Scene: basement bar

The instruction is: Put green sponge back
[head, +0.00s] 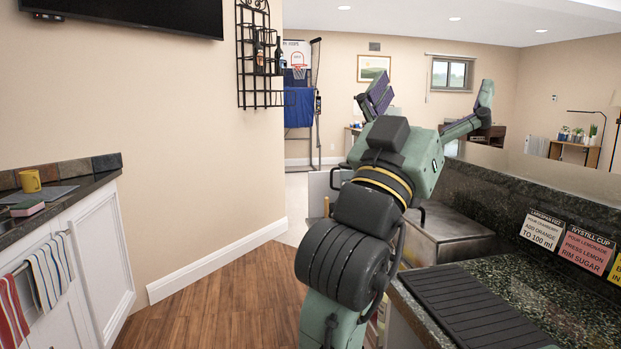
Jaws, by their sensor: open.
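A small sponge-like block (27,208), with a pinkish top and what looks like a greenish edge, lies on the dark counter (97,181) at the far left. It is too small to tell its colours for sure. My gripper (434,84) is raised in the middle right of the view, fingers spread wide and pointing up and away. Nothing shows between the fingers. It is far from the block, across the floor gap.
A yellow mug (30,181) stands on a grey mat (52,194) behind the block. Striped towels (50,272) hang from the left cabinet. A dark bar counter (535,290) with a black ribbed mat (475,305) is at right. Wooden floor (225,305) lies open between.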

